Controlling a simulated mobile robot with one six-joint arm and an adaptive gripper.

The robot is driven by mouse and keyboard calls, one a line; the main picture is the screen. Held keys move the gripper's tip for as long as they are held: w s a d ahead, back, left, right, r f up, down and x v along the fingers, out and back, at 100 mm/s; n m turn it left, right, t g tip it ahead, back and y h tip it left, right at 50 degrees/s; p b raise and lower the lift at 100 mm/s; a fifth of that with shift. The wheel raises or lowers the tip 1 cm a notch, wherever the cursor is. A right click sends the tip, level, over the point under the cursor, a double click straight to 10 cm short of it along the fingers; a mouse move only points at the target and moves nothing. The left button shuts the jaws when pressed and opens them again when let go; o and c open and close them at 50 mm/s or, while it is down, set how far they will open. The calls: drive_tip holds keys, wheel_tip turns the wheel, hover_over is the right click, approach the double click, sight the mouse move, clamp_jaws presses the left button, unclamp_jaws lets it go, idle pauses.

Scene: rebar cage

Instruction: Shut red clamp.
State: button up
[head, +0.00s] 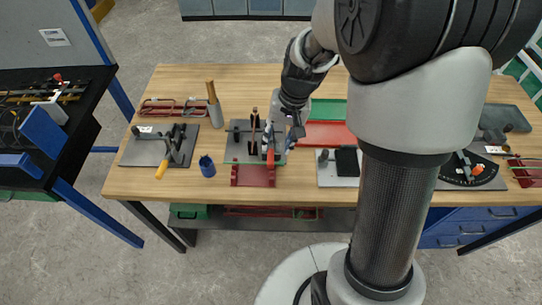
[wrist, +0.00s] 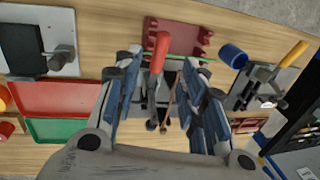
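The red clamp's red handle (wrist: 160,52) shows in the wrist view, rising from a dark clamp body between my fingers. In the head view the handle (head: 270,157) is a small red piece just below my gripper, largely hidden by it. The clamp stands on a grey plate (head: 235,133) beside a red slotted block (head: 253,175). My gripper (wrist: 161,62) is open, with one blue-padded finger on each side of the handle. It also shows in the head view (head: 285,147), over the fixture. I cannot tell whether either finger touches the handle.
A clamp with a yellow handle (head: 161,170) stands on a grey plate at the left. A blue cup (head: 207,167) sits between the two fixtures. Red (head: 328,134) and green trays lie behind my arm. A wooden-handled tool (head: 213,103) stands upright behind. Bare wood remains at the front left.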

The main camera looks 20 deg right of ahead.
sight(271, 158)
drive_tip(key=f, duration=0.2)
drive_tip(key=a+f+b, duration=0.1)
drive_tip(key=f, duration=0.2)
drive_tip(key=f+b, duration=0.1)
drive_tip(key=f, duration=0.2)
drive_tip(key=shift+w+a+f, duration=0.2)
drive_tip(key=shift+w+a, duration=0.05)
drive_tip(key=shift+w, duration=0.05)
drive_tip(key=shift+c, duration=0.6)
clamp_jaws()
